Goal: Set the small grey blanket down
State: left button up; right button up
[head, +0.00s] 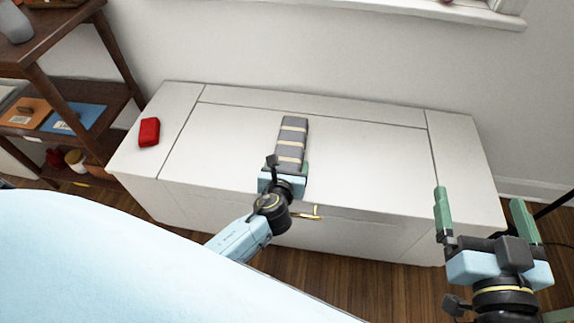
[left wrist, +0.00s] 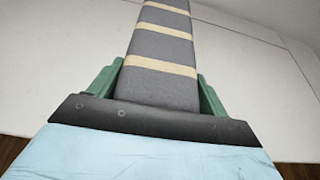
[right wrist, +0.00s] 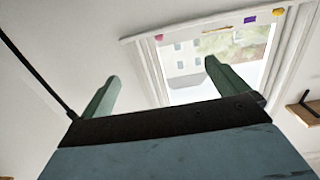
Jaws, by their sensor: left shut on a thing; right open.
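The small grey blanket (head: 293,138) is a folded grey block with cream stripes. It is over the white chest's top (head: 225,130), near the middle; I cannot tell whether it touches the surface. My left gripper (head: 287,168) is shut on its near end. In the left wrist view the blanket (left wrist: 160,75) runs away from me between the two green fingers of my left gripper (left wrist: 160,90). My right gripper (head: 482,210) is open and empty, in front of the chest's right end. In the right wrist view its fingers (right wrist: 158,88) stand apart with nothing between them.
A red object (head: 149,132) lies on the chest's left end. A dark wooden shelf (head: 75,95) with books and small items stands at the left. The chest top is clear right of the blanket. A window (right wrist: 210,60) shows in the right wrist view.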

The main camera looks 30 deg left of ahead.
pick_arm(q)
jog(key=shift+f, duration=0.1)
pick_arm(e)
jog(key=shift+r, duration=0.1)
pick_arm(q)
jog(key=o, duration=1.1)
jog(key=shift+f, duration=0.1)
pick_arm(e)
jog(key=shift+a+r, duration=0.1)
jog(key=shift+r, duration=0.15)
